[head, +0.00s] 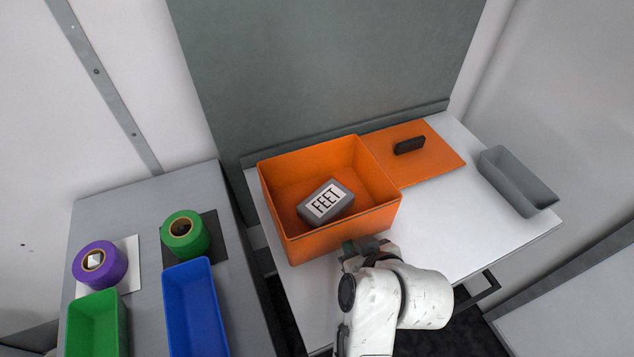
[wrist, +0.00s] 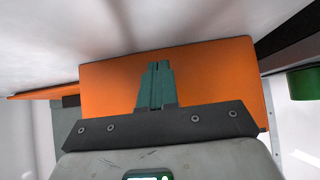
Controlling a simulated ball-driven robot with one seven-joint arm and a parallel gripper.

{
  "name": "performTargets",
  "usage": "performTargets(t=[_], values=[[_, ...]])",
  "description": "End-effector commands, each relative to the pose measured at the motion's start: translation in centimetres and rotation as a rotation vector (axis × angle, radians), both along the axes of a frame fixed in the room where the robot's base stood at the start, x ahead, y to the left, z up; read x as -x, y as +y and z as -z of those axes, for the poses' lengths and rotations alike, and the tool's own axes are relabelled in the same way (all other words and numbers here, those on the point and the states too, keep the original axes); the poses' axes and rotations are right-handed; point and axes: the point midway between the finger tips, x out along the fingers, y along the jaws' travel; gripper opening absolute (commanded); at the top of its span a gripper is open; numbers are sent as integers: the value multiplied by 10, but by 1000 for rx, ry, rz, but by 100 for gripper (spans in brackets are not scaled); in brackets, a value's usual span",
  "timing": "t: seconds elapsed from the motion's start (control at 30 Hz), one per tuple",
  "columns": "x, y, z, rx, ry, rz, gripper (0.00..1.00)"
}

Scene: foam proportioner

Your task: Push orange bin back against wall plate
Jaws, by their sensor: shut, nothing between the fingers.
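The orange bin (head: 330,228) stands upright on the white table, in front of the grey-green wall plate (head: 320,70). A grey block labelled FEET (head: 325,202) lies inside it. In the head view the bin's back side is close to the strip at the plate's foot; I cannot tell whether they touch. My gripper (head: 352,246) is at the bin's front face, low and right of its middle, mostly hidden by my wrist. In the wrist view my shut, empty fingers (wrist: 158,68) point at the bin's orange face (wrist: 205,75); contact is unclear.
An orange lid (head: 435,165) with a dark handle (head: 409,145) lies right of the bin. A grey tray (head: 517,180) is at the table's right. On the grey left table (head: 140,215) are a purple roll (head: 99,264), green roll (head: 186,234), green bin (head: 95,325) and blue bin (head: 194,310).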

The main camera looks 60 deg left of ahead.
Motion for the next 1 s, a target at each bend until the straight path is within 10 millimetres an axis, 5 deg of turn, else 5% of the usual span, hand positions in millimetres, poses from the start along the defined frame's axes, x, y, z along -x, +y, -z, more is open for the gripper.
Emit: performTargets(t=[1.0], values=[[-4,56,0,-1,-1,-1,0]])
